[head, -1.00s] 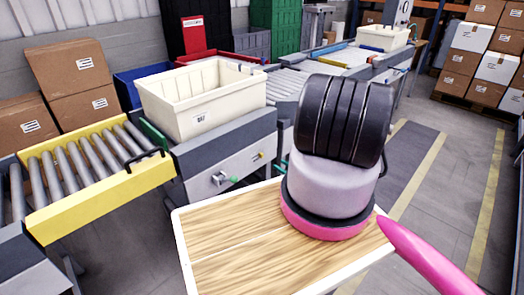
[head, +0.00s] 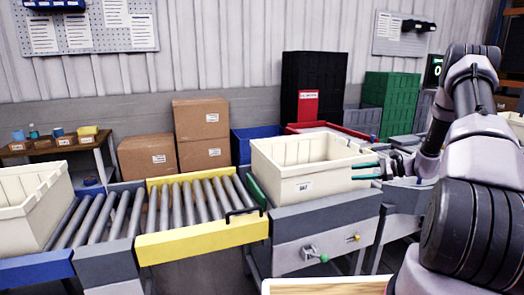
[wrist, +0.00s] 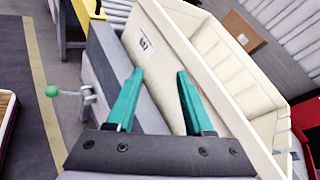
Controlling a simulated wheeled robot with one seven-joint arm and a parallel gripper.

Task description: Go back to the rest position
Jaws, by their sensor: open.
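My gripper (head: 353,172) is at the right side of the cream bin (head: 290,185) in the head view, its teal fingers pointing left at the bin's right wall. In the wrist view my gripper (wrist: 160,74) is open, with two teal fingers apart and nothing between them. The cream bin (wrist: 190,60) fills the space ahead of and to the right of the fingers. I cannot tell whether a finger touches it. My arm comes in from the right edge of the head view and is bent over.
The bin stands on a grey conveyor station with a green-knobbed lever (head: 322,257). A yellow-sided roller conveyor (head: 200,243) lies to its left, then another cream bin (head: 32,205). Cardboard boxes (head: 202,118), a black crate (head: 314,80) and a green crate (head: 392,100) stand behind. A wooden top (head: 330,287) shows at the bottom.

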